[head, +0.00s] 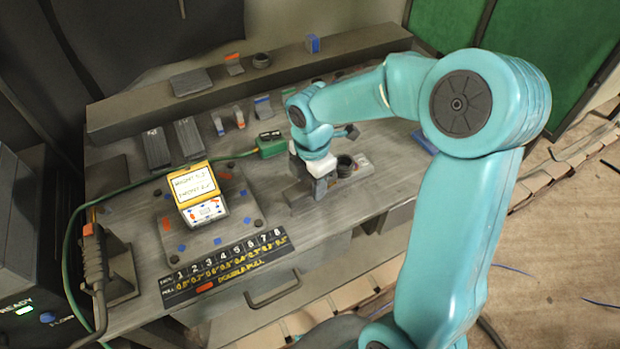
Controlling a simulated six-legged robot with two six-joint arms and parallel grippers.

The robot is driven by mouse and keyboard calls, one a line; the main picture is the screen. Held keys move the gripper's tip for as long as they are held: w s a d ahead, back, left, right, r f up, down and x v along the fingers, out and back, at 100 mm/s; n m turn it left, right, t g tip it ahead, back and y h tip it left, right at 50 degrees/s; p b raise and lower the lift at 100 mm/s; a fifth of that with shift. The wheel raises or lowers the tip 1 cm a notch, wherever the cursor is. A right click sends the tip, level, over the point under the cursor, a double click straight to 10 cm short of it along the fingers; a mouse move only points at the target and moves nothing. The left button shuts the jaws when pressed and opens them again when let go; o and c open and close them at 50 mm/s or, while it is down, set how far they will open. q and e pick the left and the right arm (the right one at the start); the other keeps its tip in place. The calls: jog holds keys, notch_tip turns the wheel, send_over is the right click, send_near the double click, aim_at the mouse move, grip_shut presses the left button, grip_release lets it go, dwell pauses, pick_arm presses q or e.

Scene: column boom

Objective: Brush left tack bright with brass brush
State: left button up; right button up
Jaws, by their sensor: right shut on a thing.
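My right gripper (318,186) points down over the right part of the grey workbench (285,222). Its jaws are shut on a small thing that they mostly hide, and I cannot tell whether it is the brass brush. A dark round cup (346,164) stands just right of the jaws. A yellow-topped device (193,182) with a white label sits on a grey plate (222,232) left of centre. I cannot make out the tacks on this plate at this size. My left gripper is not in view.
A green box (270,145) with a green cable lies behind the plate. Dark blocks (157,149) and small coloured pieces stand along the back, below a raised ledge (150,113). A torch-like tool (95,262) stands at the left edge. A numbered strip (225,267) lies along the front.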

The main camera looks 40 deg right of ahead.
jog(key=shift+w+d+f+p, duration=0.1)
jog(key=shift+w+d+p, duration=0.1)
jog(key=shift+w, duration=0.4)
jog(key=shift+w+d+p, duration=0.15)
jog(key=shift+w+p, duration=0.05)
jog(key=shift+w, duration=0.4)
jog(key=shift+s+a+f+b, duration=0.1)
jog(key=shift+s+a+b, duration=0.15)
jog(key=shift+s, duration=0.35)
jog(key=shift+s+a+f+b, duration=0.1)
jog(key=shift+s+a+b, duration=0.1)
jog(key=shift+s, duration=0.4)
jog(key=shift+w+d+r+p, duration=0.2)
jog(key=shift+w+p, duration=0.15)
jog(key=shift+w, duration=0.15)
jog(key=shift+w+d, duration=0.25)
jog(key=shift+w, duration=0.4)
jog(key=shift+s+a, duration=0.2)
jog(key=shift+s, duration=0.35)
jog(key=shift+s+a, duration=0.15)
jog(key=shift+s, duration=0.4)
jog(key=shift+w+d, duration=0.2)
jog(key=shift+w, duration=0.4)
